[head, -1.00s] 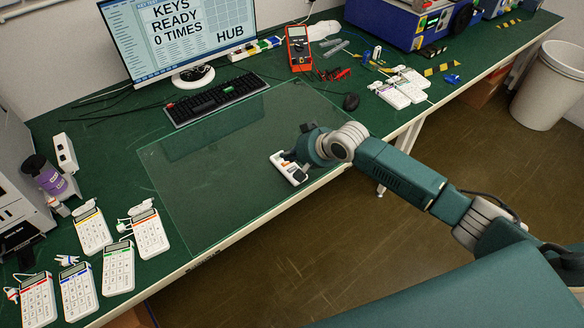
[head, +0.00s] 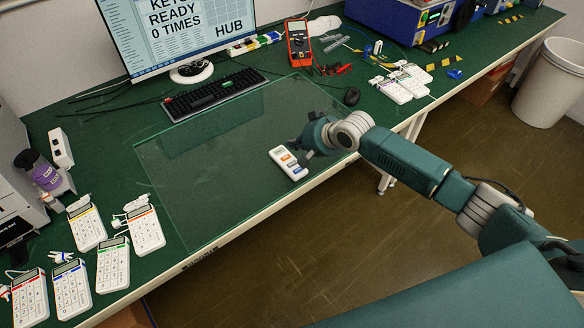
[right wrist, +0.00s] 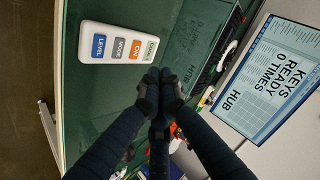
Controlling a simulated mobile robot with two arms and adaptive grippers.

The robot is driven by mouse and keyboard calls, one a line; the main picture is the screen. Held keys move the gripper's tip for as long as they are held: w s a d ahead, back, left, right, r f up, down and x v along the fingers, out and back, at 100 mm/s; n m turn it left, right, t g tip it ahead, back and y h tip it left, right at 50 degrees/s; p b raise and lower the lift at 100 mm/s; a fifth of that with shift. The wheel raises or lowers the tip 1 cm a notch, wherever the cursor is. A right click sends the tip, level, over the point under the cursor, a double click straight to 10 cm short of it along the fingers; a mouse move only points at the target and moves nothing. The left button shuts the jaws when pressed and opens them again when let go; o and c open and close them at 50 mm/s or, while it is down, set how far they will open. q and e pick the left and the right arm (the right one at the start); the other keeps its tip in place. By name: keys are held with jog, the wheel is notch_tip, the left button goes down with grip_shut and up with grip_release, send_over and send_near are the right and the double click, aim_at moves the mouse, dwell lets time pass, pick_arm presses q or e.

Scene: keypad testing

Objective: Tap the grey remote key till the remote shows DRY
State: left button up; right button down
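The white remote (head: 287,164) lies on the glass sheet near the table's front edge. In the right wrist view the remote (right wrist: 88,29) shows a blue LEVEL key (right wrist: 99,45), a grey MODE key (right wrist: 119,48) and an orange ON key (right wrist: 136,50). Its small display (right wrist: 151,48) seems to read COOL. My right gripper (head: 303,149) is beside the remote's right side in the head view, apart from the keys. In the right wrist view its fingertips (right wrist: 160,76) are together, with nothing between them. My left gripper is out of view.
The glass sheet (head: 200,195) is otherwise clear. A monitor (head: 190,32) reads READY, 0 TIMES and HUB. Several white keypads (head: 113,265) lie at the left, more at the right.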

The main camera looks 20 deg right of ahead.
jog(key=b, duration=0.3)
send_over(294, 165)
notch_tip(294, 165, down, 4)
jog(key=shift+d+f, duration=0.1)
jog(key=shift+f, duration=0.1)
jog(key=shift+w+f, duration=0.1)
jog(key=shift+f, duration=0.6)
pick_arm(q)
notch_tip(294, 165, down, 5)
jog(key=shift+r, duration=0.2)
pick_arm(e)
jog(key=shift+f, duration=0.1)
jog(key=shift+f, duration=0.3)
pick_arm(q)
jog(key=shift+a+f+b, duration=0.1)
jog(key=shift+b, duration=0.25)
pick_arm(e)
jog(key=shift+f, duration=0.4)
jog(key=shift+r, duration=0.1)
dwell(0.3)
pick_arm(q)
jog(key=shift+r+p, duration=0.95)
pick_arm(e)
jog(key=shift+r, duration=0.65)
